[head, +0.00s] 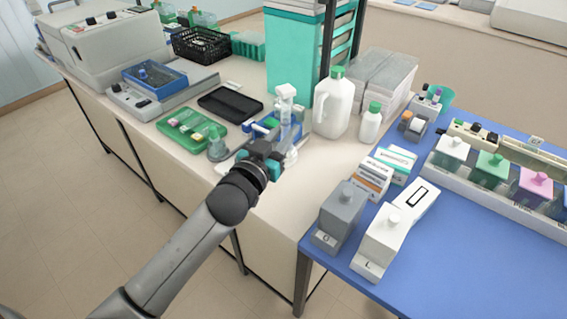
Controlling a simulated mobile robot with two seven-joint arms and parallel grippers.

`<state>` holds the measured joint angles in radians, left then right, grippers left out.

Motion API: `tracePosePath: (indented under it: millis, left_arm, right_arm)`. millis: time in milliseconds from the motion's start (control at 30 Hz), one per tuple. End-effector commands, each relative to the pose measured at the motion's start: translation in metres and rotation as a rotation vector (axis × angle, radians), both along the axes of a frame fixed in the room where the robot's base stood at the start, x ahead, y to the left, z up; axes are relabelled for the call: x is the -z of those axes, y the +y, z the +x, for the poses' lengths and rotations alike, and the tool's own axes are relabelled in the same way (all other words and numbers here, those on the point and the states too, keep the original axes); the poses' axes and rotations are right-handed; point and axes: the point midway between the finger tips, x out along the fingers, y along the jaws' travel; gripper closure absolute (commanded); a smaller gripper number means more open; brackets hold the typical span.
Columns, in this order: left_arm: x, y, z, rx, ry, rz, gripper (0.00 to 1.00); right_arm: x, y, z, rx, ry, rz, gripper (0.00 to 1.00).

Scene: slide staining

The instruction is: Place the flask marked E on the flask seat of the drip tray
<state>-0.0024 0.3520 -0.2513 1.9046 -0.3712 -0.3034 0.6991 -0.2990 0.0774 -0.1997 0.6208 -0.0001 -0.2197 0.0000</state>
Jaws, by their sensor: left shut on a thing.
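My left gripper (272,153) is over the middle of the pale bench, its jaws shut and mostly hidden behind its own wrist. A clear flask with a white top (287,98) stands upright just beyond the jaws and appears to be what they hold. Its lower part is hidden and no letter E can be read on it. My right gripper is not in view.
A blue rack (262,126) is close beside the gripper. A white jug (333,108) stands right.

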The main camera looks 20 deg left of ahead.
Motion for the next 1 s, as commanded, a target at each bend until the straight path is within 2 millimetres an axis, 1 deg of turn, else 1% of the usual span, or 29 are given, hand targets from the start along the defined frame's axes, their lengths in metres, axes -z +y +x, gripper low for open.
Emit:
tracePosePath:
  millis: [33,100,267,500,600,867,967,1000]
  left_arm:
    - [0.015,0.0,0.0,-0.002,0.002,-0.002,1.0]
    - [0.025,0.0,0.0,0.0,0.001,-0.001,1.0]
    - [0.036,0.0,0.0,-0.001,-0.002,0.0,1.0]
    - [0.072,0.0,0.0,-0.001,0.0,-0.001,1.0]
    - [0.077,0.0,0.0,0.0,-0.001,0.0,1.0]
    - [0.076,0.0,0.0,0.001,-0.002,0.001,1.0]
    - [0.08,0.0,0.0,0.0,-0.002,0.0,1.0]
    - [0.081,0.0,0.0,0.0,-0.001,0.0,0.75]
  right_arm:
    - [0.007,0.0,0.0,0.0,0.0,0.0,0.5]
    - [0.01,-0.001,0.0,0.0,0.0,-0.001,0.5]
    - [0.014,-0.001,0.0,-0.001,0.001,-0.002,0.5]
    - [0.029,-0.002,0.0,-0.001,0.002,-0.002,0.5]
    - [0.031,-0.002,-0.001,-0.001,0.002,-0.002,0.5]
    - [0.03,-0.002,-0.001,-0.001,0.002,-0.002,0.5]
    - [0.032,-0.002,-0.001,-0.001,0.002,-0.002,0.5]
    - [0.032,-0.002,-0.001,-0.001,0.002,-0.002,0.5]
